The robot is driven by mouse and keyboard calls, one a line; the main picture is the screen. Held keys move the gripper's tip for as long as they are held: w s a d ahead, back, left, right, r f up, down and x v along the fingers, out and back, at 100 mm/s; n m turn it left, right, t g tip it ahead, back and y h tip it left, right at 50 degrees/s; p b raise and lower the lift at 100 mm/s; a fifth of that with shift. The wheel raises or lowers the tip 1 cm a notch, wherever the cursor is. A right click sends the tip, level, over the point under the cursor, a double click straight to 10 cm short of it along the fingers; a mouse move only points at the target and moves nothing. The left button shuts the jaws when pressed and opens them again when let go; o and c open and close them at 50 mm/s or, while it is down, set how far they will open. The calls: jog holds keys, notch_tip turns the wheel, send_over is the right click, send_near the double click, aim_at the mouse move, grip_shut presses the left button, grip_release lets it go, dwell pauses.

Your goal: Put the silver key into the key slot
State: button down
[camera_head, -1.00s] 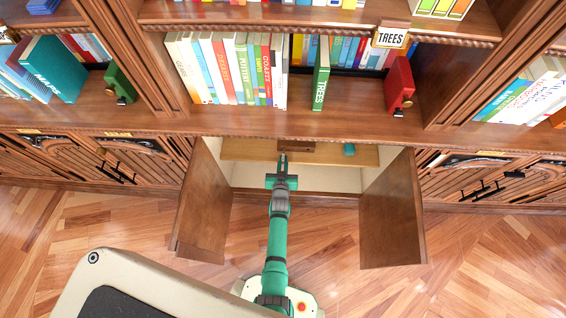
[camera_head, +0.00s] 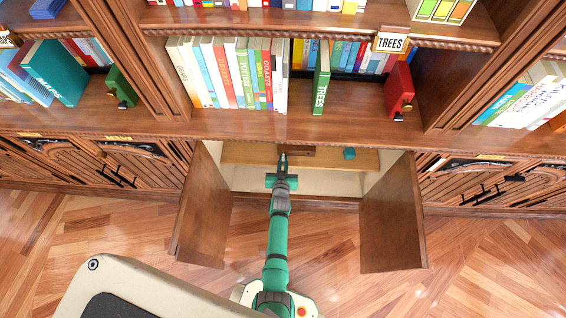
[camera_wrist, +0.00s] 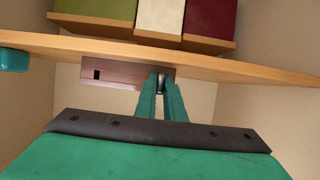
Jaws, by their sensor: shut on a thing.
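My gripper (camera_head: 283,158) reaches into the open cabinet and is shut at the brown wooden block (camera_head: 299,151). In the wrist view my gripper (camera_wrist: 161,82) has its two green fingers close together, with a small silver piece, apparently the silver key (camera_wrist: 161,79), between the tips. Most of the key is hidden by the fingers. The block (camera_wrist: 122,76) is fixed along the shelf edge, and a small dark opening (camera_wrist: 97,74) shows on its face, to the left of the fingers. The fingertips overlap the block's right part. I cannot tell whether the key is inside a slot there.
A light wooden shelf (camera_wrist: 225,62) crosses the wrist view, with a teal object (camera_wrist: 14,60) at its left. That teal object (camera_head: 349,154) is right of the block in the head view. Open cabinet doors stand left (camera_head: 204,208) and right (camera_head: 392,215) of my arm.

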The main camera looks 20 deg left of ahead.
jog(key=shift+w, duration=0.25)
jog(key=c, duration=1.8)
grip_release()
jog(key=shift+o, duration=0.2)
jog(key=shift+a, duration=0.1)
jog(key=shift+s+r, duration=0.3)
jog(key=shift+s, duration=0.3)
jog(key=shift+s+d+r, duration=0.25)
jog(key=shift+s+d, duration=0.2)
jog(key=shift+s, duration=0.3)
jog(key=v, duration=0.7)
jog(key=shift+s+d+r, duration=0.15)
jog(key=shift+s+d, duration=0.05)
jog(key=shift+s, duration=0.15)
